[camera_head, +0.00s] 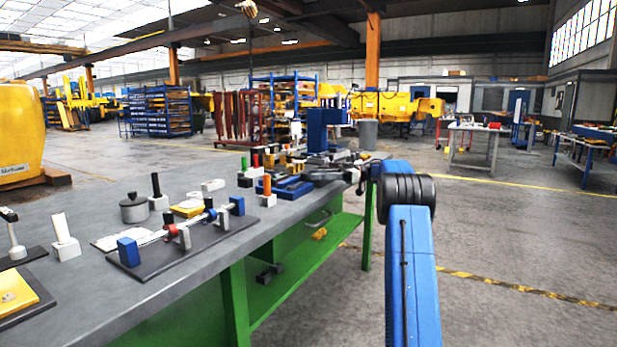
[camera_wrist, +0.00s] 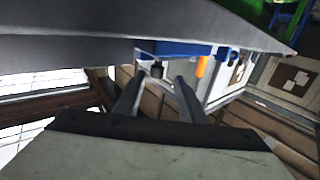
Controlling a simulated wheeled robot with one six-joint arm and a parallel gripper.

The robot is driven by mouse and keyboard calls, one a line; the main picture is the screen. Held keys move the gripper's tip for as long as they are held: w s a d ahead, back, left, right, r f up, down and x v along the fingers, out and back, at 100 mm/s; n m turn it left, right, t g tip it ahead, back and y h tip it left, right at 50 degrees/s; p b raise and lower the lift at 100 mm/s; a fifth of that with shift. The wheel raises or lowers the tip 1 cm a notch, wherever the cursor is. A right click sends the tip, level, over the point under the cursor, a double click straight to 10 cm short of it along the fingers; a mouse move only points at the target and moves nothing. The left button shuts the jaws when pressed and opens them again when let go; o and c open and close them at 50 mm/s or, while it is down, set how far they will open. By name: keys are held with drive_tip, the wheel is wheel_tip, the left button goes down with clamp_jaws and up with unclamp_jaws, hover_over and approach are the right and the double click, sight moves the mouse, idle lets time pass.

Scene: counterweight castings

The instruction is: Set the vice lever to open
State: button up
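A blue vice-like fixture (camera_head: 290,188) lies flat on the grey bench near its right edge in the head view, with dark parts around it. In the wrist view, which is upside down, a blue body (camera_wrist: 175,48) sits on the bench, with a short dark knob (camera_wrist: 157,71) on it. I cannot tell for sure whether this knob is the vice lever, or its setting. My gripper (camera_wrist: 156,84) has its two fingers apart with nothing held between them; the knob appears beyond the gap.
An orange handle (camera_head: 267,185) and a green handle (camera_head: 255,160) stand near the blue fixture. A bar fixture with blue ends (camera_head: 180,238) and a lidded grey pot (camera_head: 134,208) are nearer. A tall blue press (camera_head: 318,130) stands behind.

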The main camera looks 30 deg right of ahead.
drive_tip(key=v, duration=1.3)
drive_tip(key=shift+r, duration=0.1)
